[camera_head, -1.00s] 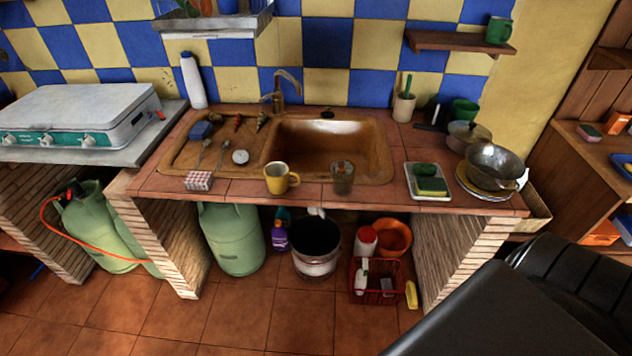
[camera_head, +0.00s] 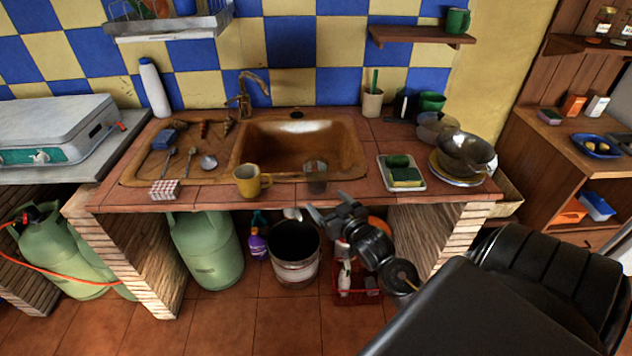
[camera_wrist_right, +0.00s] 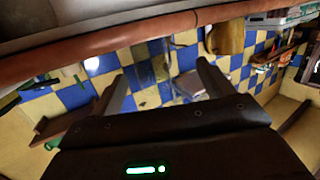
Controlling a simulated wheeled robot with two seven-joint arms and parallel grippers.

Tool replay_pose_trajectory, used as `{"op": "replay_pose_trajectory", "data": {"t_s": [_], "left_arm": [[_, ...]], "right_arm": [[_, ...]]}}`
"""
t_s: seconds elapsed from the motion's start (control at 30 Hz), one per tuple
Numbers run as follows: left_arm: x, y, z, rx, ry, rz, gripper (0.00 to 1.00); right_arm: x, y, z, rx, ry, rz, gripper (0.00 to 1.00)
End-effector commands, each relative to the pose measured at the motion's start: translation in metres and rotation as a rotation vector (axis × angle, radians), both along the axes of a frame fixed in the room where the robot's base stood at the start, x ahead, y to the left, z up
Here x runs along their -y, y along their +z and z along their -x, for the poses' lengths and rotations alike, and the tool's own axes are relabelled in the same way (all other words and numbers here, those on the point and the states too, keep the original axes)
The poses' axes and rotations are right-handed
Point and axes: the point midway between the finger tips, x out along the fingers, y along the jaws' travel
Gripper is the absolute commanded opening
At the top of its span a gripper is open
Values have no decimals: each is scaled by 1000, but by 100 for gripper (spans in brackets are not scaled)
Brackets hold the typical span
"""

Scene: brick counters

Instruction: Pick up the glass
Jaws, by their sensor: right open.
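The clear glass (camera_head: 316,177) stands upright on the tiled counter, near its front edge, just in front of the sink. A yellow mug (camera_head: 252,181) stands to its left. My right gripper (camera_head: 328,207) is in front of the counter edge, just below and slightly right of the glass, and apart from it. Its fingers are open and empty. The right wrist view is upside down and shows both spread fingers (camera_wrist_right: 163,84) with the yellow mug (camera_wrist_right: 227,38) beyond; I cannot clearly make out the glass there. My left gripper is not in view.
The counter's front edge (camera_head: 215,196) lies close to my right gripper. A tray with sponges (camera_head: 403,176) and a metal bowl (camera_head: 466,152) stand to the glass's right. The sink (camera_head: 300,148) is behind. A bucket (camera_head: 294,252) and red basket (camera_head: 357,292) stand below.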

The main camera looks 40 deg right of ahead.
Motion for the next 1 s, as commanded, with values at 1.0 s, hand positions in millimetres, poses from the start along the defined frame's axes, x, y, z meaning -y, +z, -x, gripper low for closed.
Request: {"op": "replay_pose_trajectory", "data": {"t_s": [1.0], "left_arm": [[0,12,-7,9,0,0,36]], "right_arm": [[34,26,-74,141,-11,3,80]]}}
